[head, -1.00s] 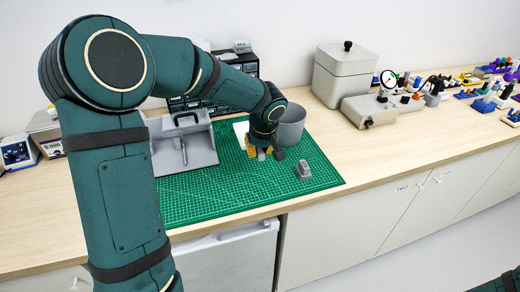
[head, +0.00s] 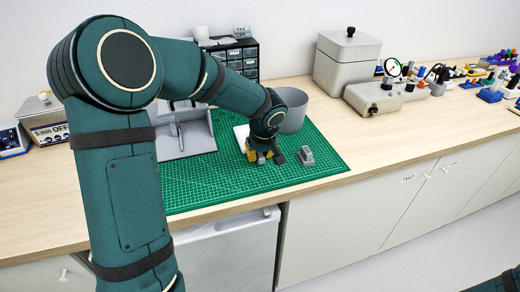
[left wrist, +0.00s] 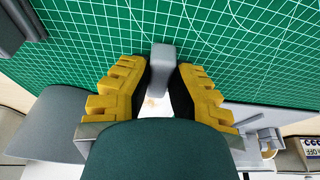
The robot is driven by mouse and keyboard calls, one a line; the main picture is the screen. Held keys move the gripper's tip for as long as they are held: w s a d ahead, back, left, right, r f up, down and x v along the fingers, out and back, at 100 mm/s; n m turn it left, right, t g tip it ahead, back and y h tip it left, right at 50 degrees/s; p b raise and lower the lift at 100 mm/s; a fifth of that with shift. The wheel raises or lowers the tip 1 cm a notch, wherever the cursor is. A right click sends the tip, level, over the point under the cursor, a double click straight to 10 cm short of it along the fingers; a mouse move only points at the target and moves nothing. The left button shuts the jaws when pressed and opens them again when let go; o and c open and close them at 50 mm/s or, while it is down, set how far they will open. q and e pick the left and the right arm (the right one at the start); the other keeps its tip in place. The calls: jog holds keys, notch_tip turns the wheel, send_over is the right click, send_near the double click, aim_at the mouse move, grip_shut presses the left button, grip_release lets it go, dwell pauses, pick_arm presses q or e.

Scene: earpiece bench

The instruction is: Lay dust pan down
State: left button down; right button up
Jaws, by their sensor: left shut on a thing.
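My left gripper (head: 262,156) is low over the near part of the green mat, its yellow fingers shut. In the left wrist view the fingers (left wrist: 160,85) close on a grey bar, which I take for the dust pan's handle (left wrist: 161,62). Its end points out over the mat. A white flat part, which I take for the pan (head: 241,133), shows behind the gripper in the head view. Most of it is hidden by the hand and arm. I cannot tell whether it touches the mat. My right gripper is not in view.
The green mat (head: 230,185) is clear at the front. A grey bin (head: 292,108) stands just behind the gripper and a small grey block (head: 306,156) lies to its right. A grey open tray (head: 190,138) is left. A grey lidded box (head: 345,65) stands further back right.

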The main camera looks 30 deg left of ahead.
pick_arm(q)
jog(key=shift+f, duration=0.3)
dwell(0.6)
jog(key=c, duration=1)
grip_release()
jog(key=shift+o, duration=0.2)
jog(key=shift+r, duration=0.1)
jog(key=v, duration=1.1)
jog(key=shift+r, duration=0.4)
jog(key=shift+s, duration=0.1)
